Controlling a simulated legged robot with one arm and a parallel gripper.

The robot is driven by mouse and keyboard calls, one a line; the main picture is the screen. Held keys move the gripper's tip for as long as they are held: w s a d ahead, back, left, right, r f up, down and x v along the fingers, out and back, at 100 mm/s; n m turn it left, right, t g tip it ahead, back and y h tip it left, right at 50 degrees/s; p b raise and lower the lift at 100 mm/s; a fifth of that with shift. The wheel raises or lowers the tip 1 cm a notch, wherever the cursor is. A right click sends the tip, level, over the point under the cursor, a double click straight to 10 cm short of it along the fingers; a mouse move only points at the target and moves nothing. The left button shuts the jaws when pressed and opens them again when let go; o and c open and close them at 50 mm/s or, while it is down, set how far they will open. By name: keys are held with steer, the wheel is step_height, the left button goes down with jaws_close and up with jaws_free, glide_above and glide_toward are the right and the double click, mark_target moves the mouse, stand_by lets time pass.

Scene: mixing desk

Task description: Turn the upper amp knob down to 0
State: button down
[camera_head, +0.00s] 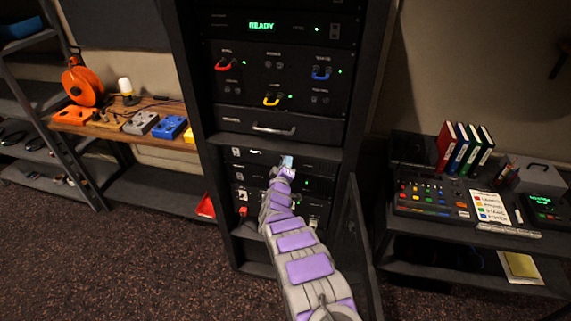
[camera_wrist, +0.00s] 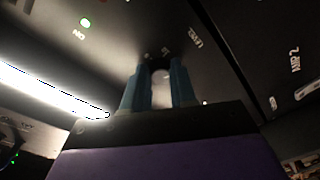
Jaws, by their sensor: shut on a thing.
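The upper amp (camera_head: 240,154) is a black panel in the rack, below the drawer with a silver handle. My gripper (camera_head: 287,163) is at the front of this panel, and my arm hides part of the rack below it. In the wrist view the two blue fingers of my gripper (camera_wrist: 160,90) are shut around a pale round knob (camera_wrist: 160,74) on a dark panel. A LEVEL label (camera_wrist: 195,38) is beside the knob. The knob's pointer and setting cannot be read. A panel marked AMP 2 (camera_wrist: 294,60) shows at the right of the wrist view.
The drawer handle (camera_head: 273,129) sticks out just above my gripper. Red, blue and yellow handles are higher on the rack. An open dark rack door (camera_head: 356,235) stands to the right of my arm. A workbench (camera_head: 150,140) is at left, a mixing desk (camera_head: 435,199) at right.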

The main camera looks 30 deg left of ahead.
steer(key=shift+s+a+f, duration=0.1)
steer(key=shift+s+f, duration=0.05)
steer(key=shift+f, duration=0.25)
steer(key=c, duration=1.1)
jaws_free()
steer(key=shift+a, duration=0.1)
steer(key=shift+o, duration=0.9)
steer(key=shift+a+r, duration=0.1)
steer(key=shift+r, duration=0.1)
steer(key=shift+r, duration=0.1)
steer(key=p+v, duration=0.1)
steer(key=v, duration=1.6)
